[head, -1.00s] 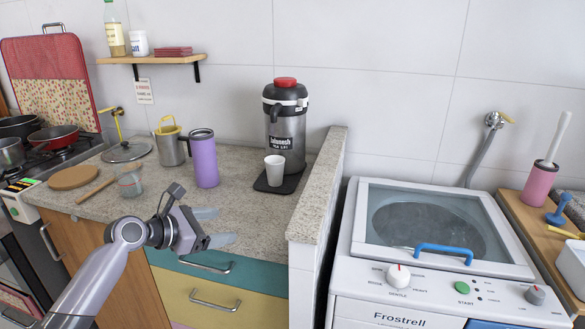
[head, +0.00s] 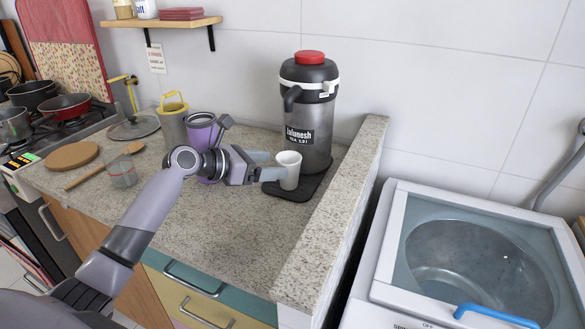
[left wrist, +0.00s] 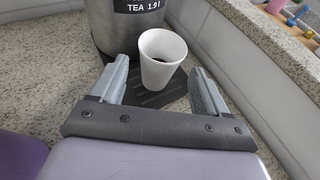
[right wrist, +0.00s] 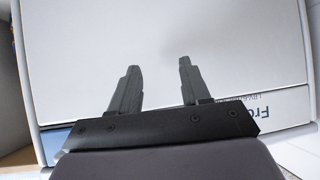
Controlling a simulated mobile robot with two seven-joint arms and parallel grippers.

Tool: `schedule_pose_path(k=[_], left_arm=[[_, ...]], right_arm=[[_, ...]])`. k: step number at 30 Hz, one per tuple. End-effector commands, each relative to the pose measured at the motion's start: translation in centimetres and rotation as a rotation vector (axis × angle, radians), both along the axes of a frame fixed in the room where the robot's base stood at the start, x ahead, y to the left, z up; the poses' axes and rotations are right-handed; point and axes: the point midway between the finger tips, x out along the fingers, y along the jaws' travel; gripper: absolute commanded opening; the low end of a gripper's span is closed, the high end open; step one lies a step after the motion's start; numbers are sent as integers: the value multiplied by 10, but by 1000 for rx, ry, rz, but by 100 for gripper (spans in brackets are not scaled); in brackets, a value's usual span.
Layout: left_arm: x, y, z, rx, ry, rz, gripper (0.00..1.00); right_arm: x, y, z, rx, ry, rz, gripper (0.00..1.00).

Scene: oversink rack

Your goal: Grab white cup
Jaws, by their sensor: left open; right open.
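A white cup (head: 289,170) stands upright on a black mat (head: 312,184) in front of the large tea dispenser (head: 309,110). My left gripper (head: 272,165) is open with its fingers reaching to the cup. In the left wrist view the cup (left wrist: 161,58) shows between and just ahead of the two open fingertips (left wrist: 160,78), with dark contents inside. I cannot tell whether a finger touches it. My right gripper (right wrist: 157,80) shows only in the right wrist view, open and empty, over the pale front of the washing machine.
A purple tumbler (head: 203,130) stands close behind my left wrist. A raised granite ledge (head: 335,215) bounds the counter on the right, beside the washing machine (head: 400,235). The front of the counter (head: 235,235) is clear.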

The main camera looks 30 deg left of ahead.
Motion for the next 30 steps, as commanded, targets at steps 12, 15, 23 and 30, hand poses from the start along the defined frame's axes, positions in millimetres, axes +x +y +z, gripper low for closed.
schedule_pose_path(k=[12, 15, 23, 30], left_arm=[[42, -25, -6, -1, -1, 0, 75], [48, -29, -9, -1, -2, 0, 75], [50, -30, -10, 1, -2, 0, 75], [50, -30, -10, 2, -1, 0, 39]], right_arm=[[-1, 0, -1, 0, 4, 1, 47], [-1, 0, -1, 0, 4, 1, 47], [-1, 0, -1, 0, 4, 2, 47], [-1, 0, -1, -1, 3, 1, 47]])
